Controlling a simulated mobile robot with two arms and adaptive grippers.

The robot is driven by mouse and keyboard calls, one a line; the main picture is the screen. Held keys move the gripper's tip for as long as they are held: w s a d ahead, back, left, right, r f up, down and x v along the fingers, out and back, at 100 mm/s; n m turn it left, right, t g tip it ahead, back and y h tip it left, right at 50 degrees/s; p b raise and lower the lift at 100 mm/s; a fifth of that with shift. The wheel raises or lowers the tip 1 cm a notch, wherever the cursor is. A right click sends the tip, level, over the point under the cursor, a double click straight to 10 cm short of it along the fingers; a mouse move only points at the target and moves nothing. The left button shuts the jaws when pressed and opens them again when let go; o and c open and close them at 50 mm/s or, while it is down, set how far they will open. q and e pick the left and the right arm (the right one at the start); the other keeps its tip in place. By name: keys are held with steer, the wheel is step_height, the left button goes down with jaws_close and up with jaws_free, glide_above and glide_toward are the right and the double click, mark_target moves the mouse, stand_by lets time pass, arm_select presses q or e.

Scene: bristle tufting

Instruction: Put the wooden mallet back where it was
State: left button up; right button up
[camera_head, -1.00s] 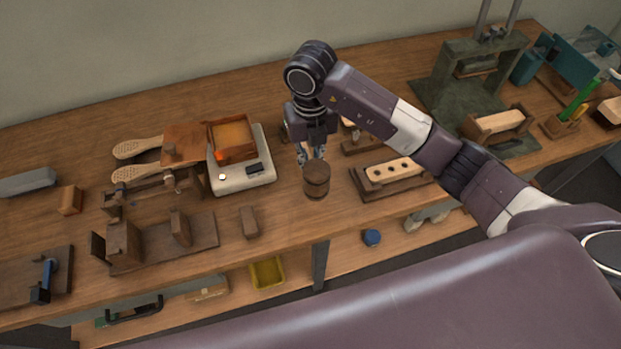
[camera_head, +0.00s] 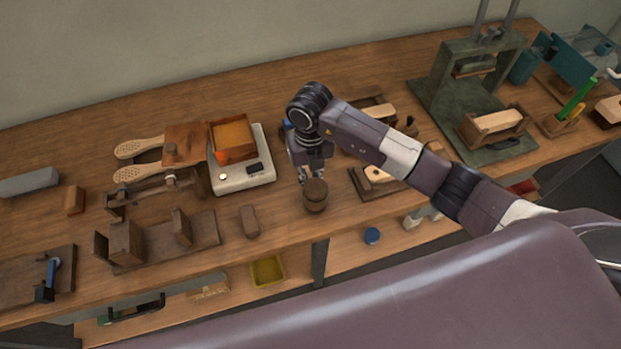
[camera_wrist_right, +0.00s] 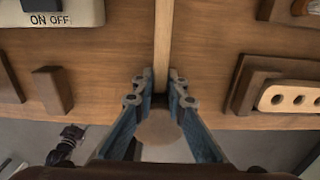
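The wooden mallet has a dark, barrel-shaped head (camera_head: 315,197) that shows at the front edge of the workbench in the head view. In the right wrist view its pale handle (camera_wrist_right: 163,40) runs up the picture over the bench, and a tan round part (camera_wrist_right: 160,128) shows between the fingers. My right gripper (camera_head: 303,174) is just behind the head, its fingers (camera_wrist_right: 161,82) closed around the handle. I cannot tell whether the mallet touches the bench. My left gripper is not in view.
A white scale (camera_head: 242,181) carrying an orange-brown tray (camera_head: 233,155) stands left of my gripper. A small brown block (camera_head: 249,221) lies near the front edge. A drilled block on a dark board (camera_head: 362,184) is to the right. A green press (camera_head: 448,85) stands farther right.

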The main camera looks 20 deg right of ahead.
steer(key=o, duration=0.4)
steer(key=shift+r, duration=0.6)
steer(key=shift+r+b, duration=1.25)
steer(key=shift+r, duration=4.3)
